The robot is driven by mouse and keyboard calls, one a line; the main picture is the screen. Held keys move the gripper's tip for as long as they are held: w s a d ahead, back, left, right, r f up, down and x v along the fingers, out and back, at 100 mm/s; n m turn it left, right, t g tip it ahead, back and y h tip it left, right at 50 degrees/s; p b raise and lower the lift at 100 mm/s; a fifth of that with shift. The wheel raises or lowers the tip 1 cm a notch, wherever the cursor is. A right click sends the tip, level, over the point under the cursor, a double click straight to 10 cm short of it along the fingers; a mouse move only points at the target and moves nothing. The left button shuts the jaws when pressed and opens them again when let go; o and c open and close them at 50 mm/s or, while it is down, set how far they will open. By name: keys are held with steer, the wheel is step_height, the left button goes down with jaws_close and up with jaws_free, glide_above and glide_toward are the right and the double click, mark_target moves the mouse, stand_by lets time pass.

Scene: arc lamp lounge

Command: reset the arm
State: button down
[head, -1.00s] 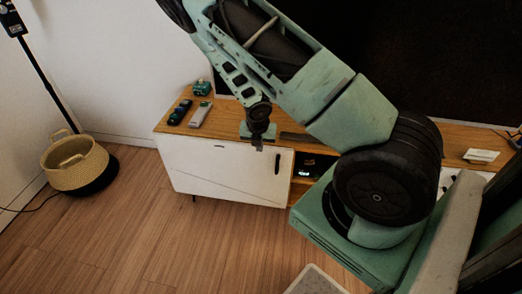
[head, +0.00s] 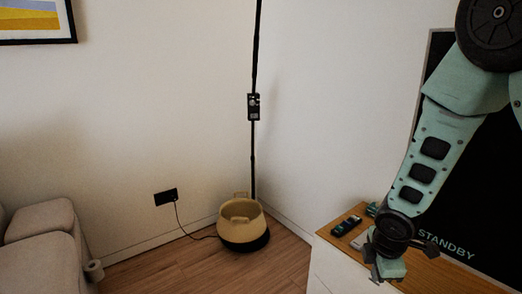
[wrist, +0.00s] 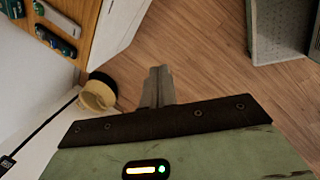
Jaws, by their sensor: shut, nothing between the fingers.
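My green arm hangs down the right side of the head view. My gripper (head: 377,277) is at its lower end, in front of the sideboard's near edge. In the wrist view my gripper (wrist: 158,82) shows its two fingers together, shut with nothing between them, and bare wood floor behind them. Where the fingertips end is hard to make out in the head view.
A wooden-topped white sideboard (head: 325,236) with small dark devices (head: 346,225) stands at right, below a black screen (head: 480,190). A sofa (head: 45,222) is at left. Floor between is clear.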

steer(key=s+a+r+m+g+y+p, duration=0.1)
steer(key=s+a+r+m, duration=0.3)
steer(key=s+a+r, duration=0.4)
steer(key=s+a+r+m+g+y+p, duration=0.1)
steer(key=s+a+r+m+p, duration=0.2)
steer(key=s+a+r, duration=0.5)
steer(key=s+r+m, duration=0.1)
steer(key=s+r, duration=0.2)
steer(key=s, duration=0.3)
steer(key=shift+s+a+r+m+g+p, duration=0.15)
steer(key=shift+s+r+m+g+p, duration=0.1)
steer(key=shift+s+m+g+p, duration=0.1)
